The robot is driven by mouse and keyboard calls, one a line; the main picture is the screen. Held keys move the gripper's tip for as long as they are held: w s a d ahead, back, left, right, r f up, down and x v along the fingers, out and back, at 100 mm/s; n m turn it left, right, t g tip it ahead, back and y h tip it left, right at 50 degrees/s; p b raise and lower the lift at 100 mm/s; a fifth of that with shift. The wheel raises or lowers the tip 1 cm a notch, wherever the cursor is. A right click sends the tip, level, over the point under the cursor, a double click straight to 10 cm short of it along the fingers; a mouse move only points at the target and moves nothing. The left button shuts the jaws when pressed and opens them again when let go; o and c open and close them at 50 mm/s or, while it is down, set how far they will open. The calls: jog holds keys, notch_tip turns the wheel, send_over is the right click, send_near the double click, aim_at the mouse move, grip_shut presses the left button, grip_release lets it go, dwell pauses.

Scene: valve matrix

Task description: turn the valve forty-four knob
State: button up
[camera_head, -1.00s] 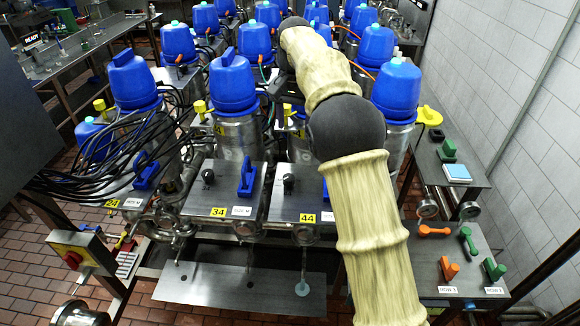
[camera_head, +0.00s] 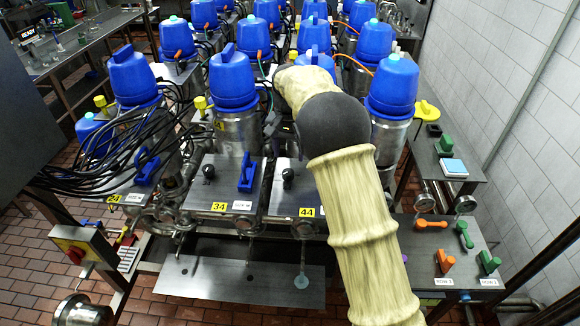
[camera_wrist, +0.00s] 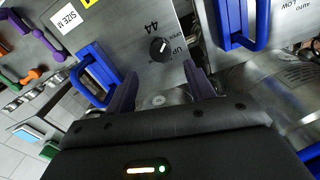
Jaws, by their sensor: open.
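The valve forty-four knob (camera_wrist: 160,48) is a small round black knob with a light mark, on a steel plate (camera_wrist: 133,30) printed "44", in the wrist view. In the head view the knob (camera_head: 288,174) stands on the plate with the yellow 44 tag (camera_head: 306,212). My gripper (camera_wrist: 160,86) is open and empty in the wrist view. Its two dark fingers lie below the knob in the picture, one to each side, and do not appear to touch it. My gripper is hidden behind my arm in the head view.
Blue handles flank the knob, one at left (camera_wrist: 96,75) and one at right (camera_wrist: 245,25) in the wrist view. The neighbouring valve 34 (camera_head: 219,206) has its own black knob and blue handle. Blue-capped steel housings (camera_head: 232,80) rise behind. Black cables crowd the left.

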aim_at(289, 172)
notch_tip(289, 172, down, 6)
jog(key=shift+s+a+f+p, duration=0.1)
jog(key=shift+s+f+p, duration=0.05)
jog(key=shift+p, duration=0.7)
jog(key=shift+s+a+f, duration=0.1)
jog(key=shift+a+f, duration=0.15)
jog(key=shift+f, duration=0.1)
jog(key=shift+d, duration=0.3)
jog(key=c, duration=1)
jog(key=shift+d, duration=0.1)
